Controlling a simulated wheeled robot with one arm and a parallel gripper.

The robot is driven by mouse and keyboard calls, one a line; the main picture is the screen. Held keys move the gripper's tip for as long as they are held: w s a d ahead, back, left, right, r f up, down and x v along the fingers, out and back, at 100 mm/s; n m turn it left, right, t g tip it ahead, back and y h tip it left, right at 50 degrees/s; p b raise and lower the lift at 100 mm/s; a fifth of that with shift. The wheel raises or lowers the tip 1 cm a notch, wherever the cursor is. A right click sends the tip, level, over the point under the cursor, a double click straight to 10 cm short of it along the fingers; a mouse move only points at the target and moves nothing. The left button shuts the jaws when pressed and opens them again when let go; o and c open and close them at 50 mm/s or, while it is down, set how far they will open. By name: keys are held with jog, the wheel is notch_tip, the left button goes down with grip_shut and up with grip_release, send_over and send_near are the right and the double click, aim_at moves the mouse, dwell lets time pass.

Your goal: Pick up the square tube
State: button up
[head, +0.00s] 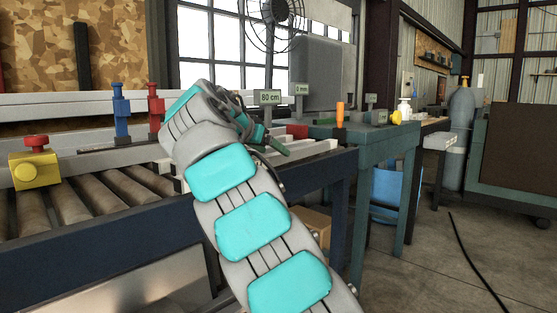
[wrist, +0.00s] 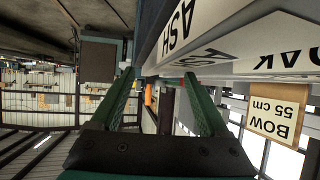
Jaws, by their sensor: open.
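I cannot make out for certain which thing is the square tube. Pale long bars (head: 315,148) lie on the bench to the right of my gripper in the head view, partly hidden by my arm. My gripper (wrist: 159,76) shows in the wrist view with its two green fingers apart and nothing seen between them. In the head view my gripper (head: 268,143) is over the bench, partly hidden behind my wrist. White bars marked ASH and OAK (wrist: 235,35) run close beside the fingers in the wrist view.
A roller conveyor (head: 75,200) with a yellow block (head: 34,170) is at left. Red (head: 155,108) and blue (head: 122,112) clamps stand behind it. An 80 cm sign (head: 269,97) stands near my gripper. A green table (head: 375,140) and blue bin (head: 397,195) are at right, beside open floor.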

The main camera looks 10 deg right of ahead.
aim_at(279, 154)
jog(key=x, duration=0.4)
jog(key=shift+w+d, duration=0.25)
jog(key=shift+d, duration=0.05)
grip_shut()
dwell(0.3)
